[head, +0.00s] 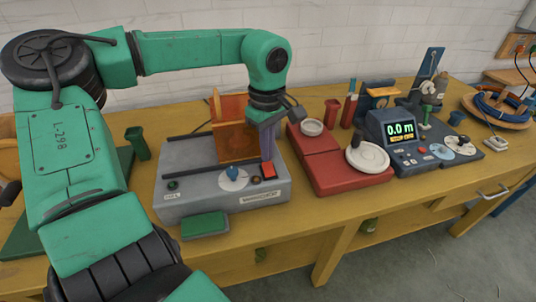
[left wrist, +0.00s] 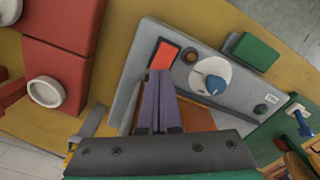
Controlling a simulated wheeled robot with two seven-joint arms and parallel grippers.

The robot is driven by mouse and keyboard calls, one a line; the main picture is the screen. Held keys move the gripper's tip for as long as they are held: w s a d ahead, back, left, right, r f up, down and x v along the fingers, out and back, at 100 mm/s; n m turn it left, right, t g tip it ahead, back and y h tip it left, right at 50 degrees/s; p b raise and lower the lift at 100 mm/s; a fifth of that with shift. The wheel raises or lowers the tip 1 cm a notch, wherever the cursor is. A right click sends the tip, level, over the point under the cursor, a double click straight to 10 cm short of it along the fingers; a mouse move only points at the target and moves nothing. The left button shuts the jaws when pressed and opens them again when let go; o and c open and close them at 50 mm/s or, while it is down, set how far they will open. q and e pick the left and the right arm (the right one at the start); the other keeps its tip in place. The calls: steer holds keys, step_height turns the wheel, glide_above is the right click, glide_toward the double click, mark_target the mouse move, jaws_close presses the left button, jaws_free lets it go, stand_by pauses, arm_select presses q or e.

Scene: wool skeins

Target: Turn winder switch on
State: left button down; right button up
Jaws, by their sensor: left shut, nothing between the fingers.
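A grey machine box (head: 195,179) stands on the bench, with dark rails and an upright orange-brown wooden part on top. On its panel are a red rocker switch (head: 268,171) and a blue knob (head: 233,173) on a white dial. In the left wrist view the red switch (left wrist: 163,55) shows just beyond my fingertips, beside the blue knob (left wrist: 215,85). My left gripper (head: 268,155) points down, shut and empty, its purple-grey fingers (left wrist: 160,75) right by the switch. I cannot tell whether they touch it. Which way the switch is tipped is unclear. My right gripper is not in view.
A red base with a white disc (head: 368,157) stands right of the grey box. Beyond it, a dark blue device (head: 391,130) displays "0.0 m".

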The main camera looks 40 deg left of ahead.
mark_target(267, 164)
arm_select(q)
steer(key=shift+f+b, duration=0.8)
steer(key=shift+f, duration=0.3)
stand_by(0.3)
step_height(267, 164, up, 7)
steer(key=p, duration=0.6)
steer(key=shift+r, duration=0.1)
stand_by(0.3)
